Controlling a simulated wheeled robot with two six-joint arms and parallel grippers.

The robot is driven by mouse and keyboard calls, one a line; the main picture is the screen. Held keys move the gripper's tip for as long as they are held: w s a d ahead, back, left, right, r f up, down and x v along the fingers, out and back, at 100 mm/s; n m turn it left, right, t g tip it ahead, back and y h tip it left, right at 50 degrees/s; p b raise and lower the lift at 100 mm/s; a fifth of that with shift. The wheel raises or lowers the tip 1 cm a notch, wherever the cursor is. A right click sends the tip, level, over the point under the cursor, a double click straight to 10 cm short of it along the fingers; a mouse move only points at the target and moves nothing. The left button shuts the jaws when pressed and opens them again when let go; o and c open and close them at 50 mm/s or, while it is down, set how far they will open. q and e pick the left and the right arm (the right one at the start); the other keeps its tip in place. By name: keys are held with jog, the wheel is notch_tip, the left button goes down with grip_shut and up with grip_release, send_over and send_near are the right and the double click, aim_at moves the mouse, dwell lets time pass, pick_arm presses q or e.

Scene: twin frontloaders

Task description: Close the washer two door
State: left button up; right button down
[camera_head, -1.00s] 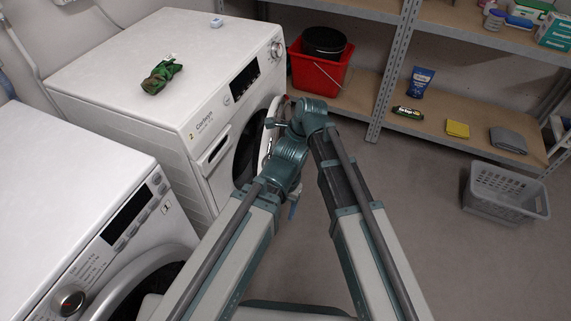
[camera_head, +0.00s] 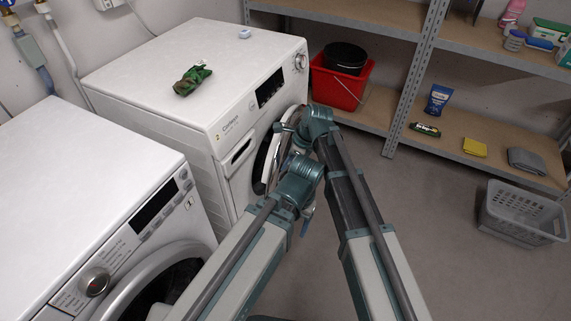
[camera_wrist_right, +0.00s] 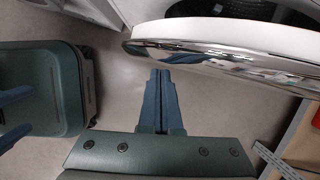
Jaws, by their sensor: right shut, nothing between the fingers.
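Washer two (camera_head: 228,133), a white frontloader marked with a small 2, stands behind the nearer washer. Its round door (camera_head: 262,168) has a pale rim and a dark middle. It appears slightly ajar, partly hidden by my arms. In the right wrist view the door's chrome rim (camera_wrist_right: 225,60) crosses the top. My right gripper (camera_wrist_right: 161,75) is shut and empty, its blue fingertips just below the rim; I cannot tell whether they touch it. My left arm ends in front of the washer in the head view, and its fingers cannot be made out clearly.
The nearer white washer (camera_head: 75,190) stands at the left. A green patterned cloth (camera_head: 192,79) lies on washer two.

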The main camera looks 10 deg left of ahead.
pick_arm(q)
notch_tip(320, 180, up, 9)
jog(key=p, duration=0.9)
jog(key=shift+a+r, duration=0.15)
pick_arm(e)
jog(key=s+d+r, duration=0.1)
jog(key=d+r, duration=0.6)
jog(key=r, duration=0.2)
jog(key=shift+s+r, duration=0.2)
